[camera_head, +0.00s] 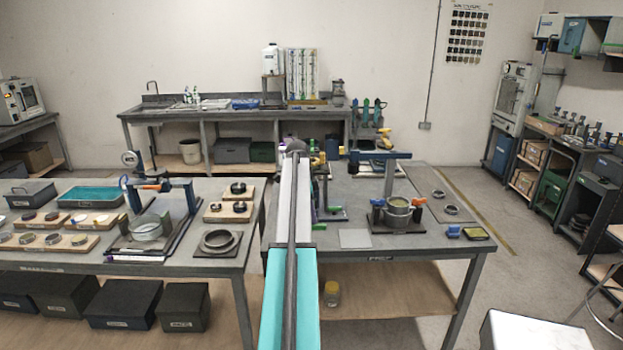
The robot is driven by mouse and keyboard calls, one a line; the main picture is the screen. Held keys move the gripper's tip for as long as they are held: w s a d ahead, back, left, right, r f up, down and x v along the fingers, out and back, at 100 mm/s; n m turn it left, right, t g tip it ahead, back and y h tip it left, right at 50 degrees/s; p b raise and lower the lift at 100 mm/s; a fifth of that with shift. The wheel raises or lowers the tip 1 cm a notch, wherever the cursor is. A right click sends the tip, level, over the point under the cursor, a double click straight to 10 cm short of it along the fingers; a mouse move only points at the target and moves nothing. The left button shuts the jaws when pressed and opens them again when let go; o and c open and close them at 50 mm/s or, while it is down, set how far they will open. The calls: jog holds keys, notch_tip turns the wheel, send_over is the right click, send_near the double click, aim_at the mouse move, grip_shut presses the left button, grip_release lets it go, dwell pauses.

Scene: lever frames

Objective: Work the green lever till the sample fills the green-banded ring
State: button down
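Behind the upper end of my arm, in the head view, a frame with green parts (319,161) stands on the right-hand table; much of it is hidden, and I cannot tell which part is the green lever. Another lever frame with a blue-grey arm (381,155) stands to its right. I cannot make out a green band on any ring. My gripper cannot be made out.
The left table (90,256) holds a third lever frame with a metal ring (146,229), a teal tray (91,196) and several discs on wooden boards. A light plate (355,238) and a blue-and-yellow item (475,233) lie near the right table's front edge. A floor aisle runs right of it.

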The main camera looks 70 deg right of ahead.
notch_tip(320, 180, up, 14)
jog(key=d+p, duration=0.2)
jog(key=p, duration=0.4)
jog(key=shift+w+r, duration=0.2)
jog(key=shift+w, duration=0.2)
dwell(0.9)
